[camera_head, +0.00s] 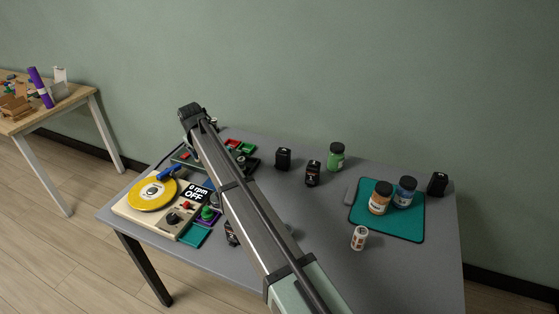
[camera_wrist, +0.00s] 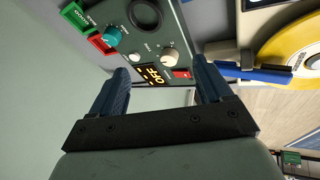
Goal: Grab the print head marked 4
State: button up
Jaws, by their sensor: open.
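Several small black blocks that look like print heads stand on the grey table in the head view: one at the back middle (camera_head: 283,158), one just right of it (camera_head: 313,173), one at the far right (camera_head: 437,184), and one partly hidden behind my arm (camera_head: 231,233). Their markings are too small to read, so I cannot tell which is 4. My gripper (camera_wrist: 162,78) is open and empty in the wrist view, with a dark control panel (camera_wrist: 150,45) beyond its fingers. No print head shows there. In the head view its fingers are not clearly visible.
A beige turntable device (camera_head: 132,208) with a yellow disc (camera_head: 152,193) stands at the left of the table (camera_head: 320,270). A green jar (camera_head: 336,156) stands at the back. A teal mat (camera_head: 400,228) holds two jars; a small white bottle (camera_head: 359,238) stands beside it.

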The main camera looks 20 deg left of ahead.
jog(key=w+d+r+n+g+h, duration=0.1)
jog(key=w+d+g+h, duration=0.1)
jog(key=w+d, duration=0.9)
notch_tip(320, 180, up, 2)
jog(key=n+g+h, duration=0.1)
jog(key=n+g, duration=0.1)
jog(key=g, duration=0.1)
send_over(283, 151)
jog(key=f, duration=0.8)
jog(key=shift+w+a, duration=0.1)
jog(key=shift+w, duration=0.25)
jog(key=shift+s+f, duration=0.2)
jog(key=shift+f, duration=1.1)
jog(key=shift+s+f, duration=0.15)
jog(key=shift+f, duration=1.1)
jog(key=c, duration=1.2)
jog(key=shift+r, duration=0.1)
